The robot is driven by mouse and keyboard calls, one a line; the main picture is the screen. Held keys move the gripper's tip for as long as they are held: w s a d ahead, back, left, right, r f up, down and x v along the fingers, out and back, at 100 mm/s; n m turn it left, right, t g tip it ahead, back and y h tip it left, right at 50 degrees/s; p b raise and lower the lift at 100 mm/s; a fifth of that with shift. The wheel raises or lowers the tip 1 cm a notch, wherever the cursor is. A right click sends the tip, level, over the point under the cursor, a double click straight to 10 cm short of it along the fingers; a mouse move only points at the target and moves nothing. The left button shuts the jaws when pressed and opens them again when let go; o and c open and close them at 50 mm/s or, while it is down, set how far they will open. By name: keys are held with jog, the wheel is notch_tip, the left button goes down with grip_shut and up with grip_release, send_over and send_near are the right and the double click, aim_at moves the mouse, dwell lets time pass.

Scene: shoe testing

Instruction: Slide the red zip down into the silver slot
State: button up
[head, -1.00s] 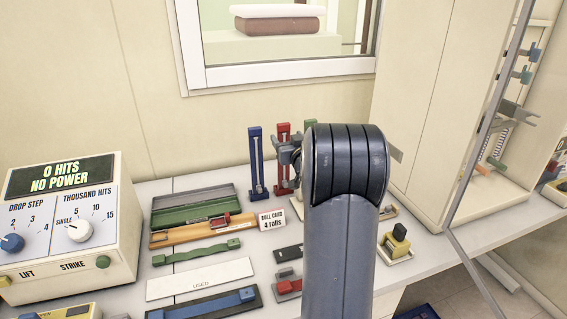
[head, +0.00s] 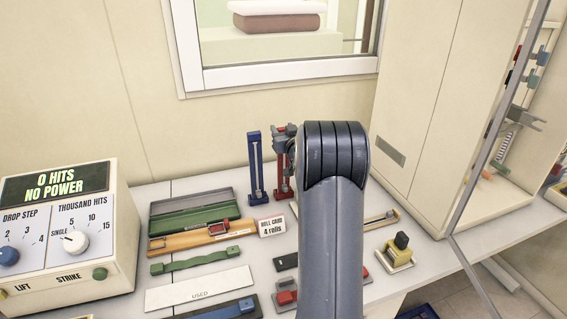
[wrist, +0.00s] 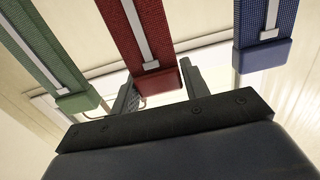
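The red zip (head: 284,178) is an upright red strip with a silver track down its face, beside a matching blue one at the back of the counter. In the wrist view the red strip (wrist: 150,35) fills the upper middle, its end cap near my gripper (wrist: 160,90). The two dark fingers stand apart, one on each side of that cap. I cannot tell whether they touch it. In the head view my gripper (head: 285,133) is at the top of the red strip, partly hidden by my arm. The silver track (wrist: 143,45) also shows in the wrist view.
The blue strip (head: 255,165) stands close on the left. A green strip (wrist: 45,60) flanks the red one in the wrist view; my arm hides it in the head view.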

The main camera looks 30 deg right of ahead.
jog(key=c, duration=0.9)
